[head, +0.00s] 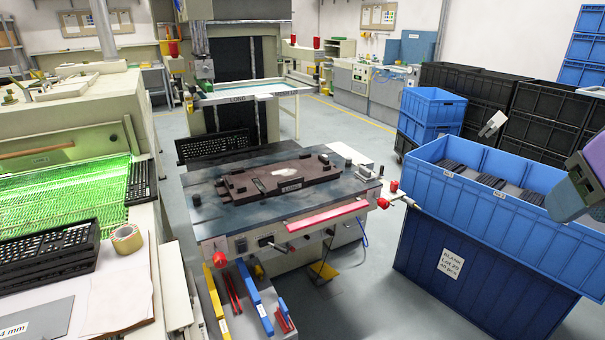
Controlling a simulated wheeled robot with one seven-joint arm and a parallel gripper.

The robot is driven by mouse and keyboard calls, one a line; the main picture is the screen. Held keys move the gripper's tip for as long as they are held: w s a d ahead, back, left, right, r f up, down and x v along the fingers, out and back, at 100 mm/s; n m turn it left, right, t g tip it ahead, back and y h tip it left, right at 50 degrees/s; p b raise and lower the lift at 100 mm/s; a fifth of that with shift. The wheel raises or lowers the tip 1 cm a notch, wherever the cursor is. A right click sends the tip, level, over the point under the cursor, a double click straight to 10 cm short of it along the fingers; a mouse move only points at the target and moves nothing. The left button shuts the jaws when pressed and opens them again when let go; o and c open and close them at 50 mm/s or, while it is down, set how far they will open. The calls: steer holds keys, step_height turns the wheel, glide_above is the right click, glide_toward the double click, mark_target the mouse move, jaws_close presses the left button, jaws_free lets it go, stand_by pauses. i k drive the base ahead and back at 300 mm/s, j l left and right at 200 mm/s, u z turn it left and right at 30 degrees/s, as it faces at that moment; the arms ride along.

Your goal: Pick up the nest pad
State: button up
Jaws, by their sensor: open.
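A dark brown nest fixture (240,187) lies flat on the dark top of the small worktable in the middle of the head view. It has raised blocks and a small label at its front. A pale, flat oval patch (286,171) shows on its middle; I cannot tell for certain whether this is the nest pad. A purple and grey part of my arm (580,188) shows at the right edge, over the large blue crate and well apart from the nest.
The worktable (207,222) has red knobs and a red front bar. A large blue crate (470,235) with dark pieces stands to its right, with black crates (548,112) behind. At left are a green-lit bench (65,205), black keyboards and a tape roll (127,239). Floor shows between table and crate.

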mark_target(366, 175)
steer(key=i+l, duration=0.15)
steer(key=i, duration=0.35)
steer(key=i+l+u, duration=0.15)
steer(key=i, duration=0.4)
steer(key=i+l, duration=0.15)
steer(key=i, duration=0.35)
steer(key=i+l+u, duration=0.1)
steer(key=i, duration=0.45)
steer(key=l, duration=0.1)
